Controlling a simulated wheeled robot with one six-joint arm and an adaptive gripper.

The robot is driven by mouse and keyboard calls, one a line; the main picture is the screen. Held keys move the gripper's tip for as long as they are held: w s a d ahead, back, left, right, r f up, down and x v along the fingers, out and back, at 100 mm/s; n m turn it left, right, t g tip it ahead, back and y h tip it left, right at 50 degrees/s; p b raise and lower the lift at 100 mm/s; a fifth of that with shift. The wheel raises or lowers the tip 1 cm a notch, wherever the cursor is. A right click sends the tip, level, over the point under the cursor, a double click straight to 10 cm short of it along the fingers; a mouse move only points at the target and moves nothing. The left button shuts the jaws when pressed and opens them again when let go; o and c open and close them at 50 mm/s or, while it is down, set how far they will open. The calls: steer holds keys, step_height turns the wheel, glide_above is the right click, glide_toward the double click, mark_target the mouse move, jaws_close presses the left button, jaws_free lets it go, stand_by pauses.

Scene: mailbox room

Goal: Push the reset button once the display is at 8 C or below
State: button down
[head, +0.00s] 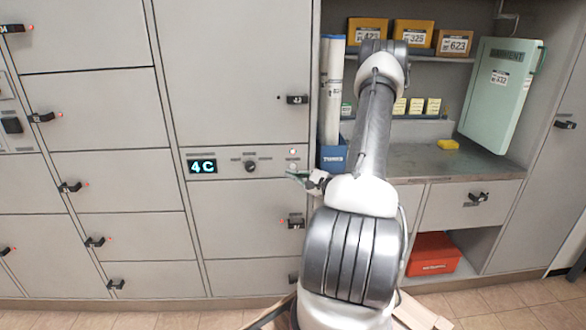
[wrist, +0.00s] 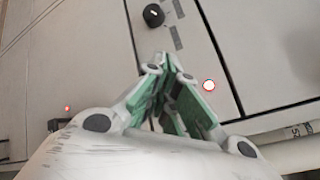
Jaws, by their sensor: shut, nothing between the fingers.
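The display (head: 202,167) on the grey locker panel reads 4 C in light characters. A small round pale button (head: 293,165) sits at the right end of the same panel, just under a small red-and-white spot. In the wrist view a glowing white disc with a red ring (wrist: 209,86) shows right of the fingers; I cannot tell whether it is the button or a lamp. My gripper (head: 291,175) is shut and empty, close below the button in the head view. In the wrist view its green-padded fingers (wrist: 168,66) converge, hiding part of the panel.
A black knob (head: 250,166) sits between display and button; it also shows in the wrist view (wrist: 153,15). A black latch (head: 295,222) is below the panel. To the right, a blue bin (head: 333,156) with rolled tubes stands on a counter (head: 430,158).

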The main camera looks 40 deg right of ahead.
steer(key=shift+w+d, duration=0.55)
steer(key=shift+w, duration=0.25)
steer(key=shift+w+d, duration=0.5)
steer(key=shift+w, duration=0.25)
steer(key=shift+w+d, duration=0.1)
steer(key=shift+w+d, duration=0.15)
steer(key=shift+w, duration=0.1)
steer(key=shift+w+d, duration=0.2)
steer(key=shift+w, duration=0.1)
stand_by(1.0)
steer(key=shift+s, duration=0.1)
steer(key=shift+s+a, duration=0.45)
steer(key=shift+s, duration=0.1)
steer(key=shift+s, duration=0.1)
steer(key=s+a, duration=0.1)
steer(key=s, duration=0.1)
steer(key=s+a, duration=0.1)
steer(key=s, duration=0.1)
steer(key=shift+a, duration=0.4)
